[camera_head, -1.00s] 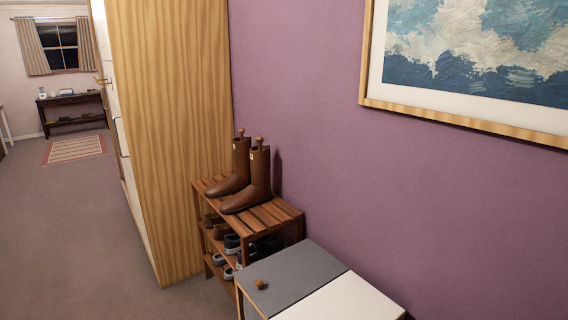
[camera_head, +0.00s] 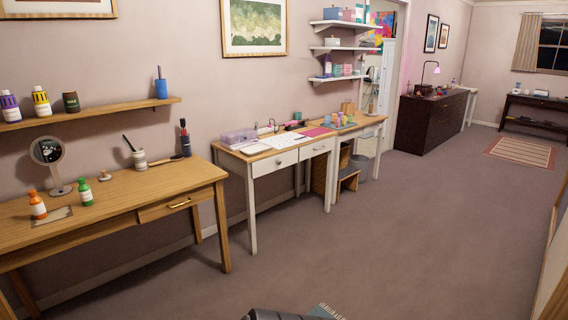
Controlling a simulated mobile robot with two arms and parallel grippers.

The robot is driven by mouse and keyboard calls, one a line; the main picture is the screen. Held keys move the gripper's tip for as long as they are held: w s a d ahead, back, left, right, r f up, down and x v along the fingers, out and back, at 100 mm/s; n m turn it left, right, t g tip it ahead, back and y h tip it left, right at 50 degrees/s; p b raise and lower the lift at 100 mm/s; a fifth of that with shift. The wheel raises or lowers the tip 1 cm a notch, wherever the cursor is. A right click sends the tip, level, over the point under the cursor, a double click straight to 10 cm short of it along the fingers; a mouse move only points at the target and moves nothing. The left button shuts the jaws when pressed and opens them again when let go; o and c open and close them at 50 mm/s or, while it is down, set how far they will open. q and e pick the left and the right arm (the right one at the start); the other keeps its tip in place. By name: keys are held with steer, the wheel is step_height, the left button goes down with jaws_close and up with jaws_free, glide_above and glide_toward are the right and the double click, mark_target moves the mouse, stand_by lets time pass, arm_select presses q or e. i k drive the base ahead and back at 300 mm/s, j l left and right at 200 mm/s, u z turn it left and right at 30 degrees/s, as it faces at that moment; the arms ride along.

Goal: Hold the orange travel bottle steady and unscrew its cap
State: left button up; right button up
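The orange travel bottle (camera_head: 38,206) stands upright on the wooden table (camera_head: 150,184) at the left. It has a white label, and its cap (camera_head: 32,191) is on top. The two bottles are apart. Neither of my grippers shows in the head view, and nothing touches the orange bottle.
A round mirror (camera_head: 48,152) stands behind the bottles, and a flat card (camera_head: 52,215) lies in front. A cup with a brush (camera_head: 139,160) stands farther right. A white desk (camera_head: 285,158) is beyond the table. The floor (camera_head: 390,230) is largely clear.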

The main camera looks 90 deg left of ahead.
mark_target(37, 204)
steer(key=u, duration=4.35)
steer(key=i+l, duration=0.2)
steer(key=i, duration=0.25)
steer(key=i+l+u, duration=0.15)
steer(key=i, duration=0.25)
steer(key=i+l, duration=0.25)
steer(key=i, duration=0.2)
steer(key=u, duration=0.05)
